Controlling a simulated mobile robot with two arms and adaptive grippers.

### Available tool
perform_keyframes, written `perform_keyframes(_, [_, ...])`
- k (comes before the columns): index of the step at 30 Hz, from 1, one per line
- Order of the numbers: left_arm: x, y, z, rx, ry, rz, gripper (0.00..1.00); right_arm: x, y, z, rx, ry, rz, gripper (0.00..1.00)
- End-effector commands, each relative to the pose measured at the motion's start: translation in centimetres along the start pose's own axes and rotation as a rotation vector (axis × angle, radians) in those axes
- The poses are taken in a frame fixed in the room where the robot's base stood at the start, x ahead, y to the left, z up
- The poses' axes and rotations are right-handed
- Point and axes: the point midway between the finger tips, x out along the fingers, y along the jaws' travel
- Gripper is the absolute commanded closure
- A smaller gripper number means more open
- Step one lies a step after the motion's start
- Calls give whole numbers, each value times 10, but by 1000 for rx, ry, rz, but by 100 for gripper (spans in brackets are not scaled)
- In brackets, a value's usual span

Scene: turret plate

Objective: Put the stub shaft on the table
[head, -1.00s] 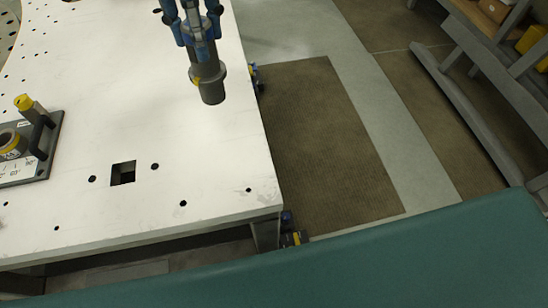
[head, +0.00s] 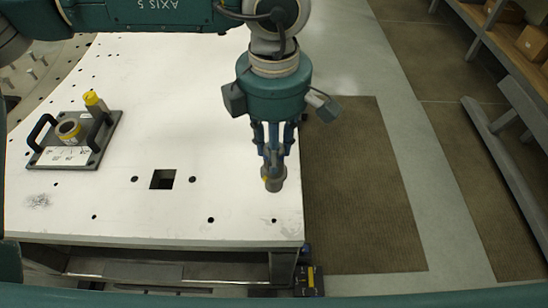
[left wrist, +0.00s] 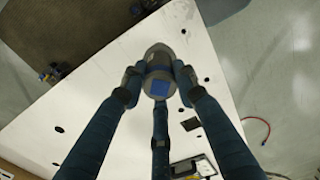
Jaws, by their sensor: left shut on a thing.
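My left gripper (head: 271,155) points down over the right side of the white table (head: 120,210). It is shut on the grey stub shaft (head: 276,184), which has a small yellow mark. The shaft hangs upright below the fingers, near the table's right edge. I cannot tell whether its lower end touches the table top. In the left wrist view three blue fingers surround the shaft (left wrist: 158,62), and a blue square shows on its near end. My right gripper is not in view.
A grey plate (head: 108,140) with two black handles, a ring and a yellow-topped post stands on the table's left part. A square hole (head: 162,179) and several small round holes pierce the table top. A brown mat (head: 360,190) lies on the floor to the right.

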Motion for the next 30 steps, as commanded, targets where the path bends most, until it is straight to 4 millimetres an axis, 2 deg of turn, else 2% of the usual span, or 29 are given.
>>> perform_keyframes(3, [6,0,1,0,-2,1,100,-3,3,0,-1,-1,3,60])
perform_keyframes(12, [43,0,0,1,-2,1,100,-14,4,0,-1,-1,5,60])
perform_keyframes(25, [49,0,1,0,-3,2,100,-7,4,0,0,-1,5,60])
perform_keyframes(26, [49,0,0,0,-1,1,69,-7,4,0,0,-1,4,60])
perform_keyframes(28, [48,0,0,0,-1,1,55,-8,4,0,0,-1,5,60])
perform_keyframes(30, [48,0,0,0,-1,1,52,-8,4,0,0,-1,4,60])
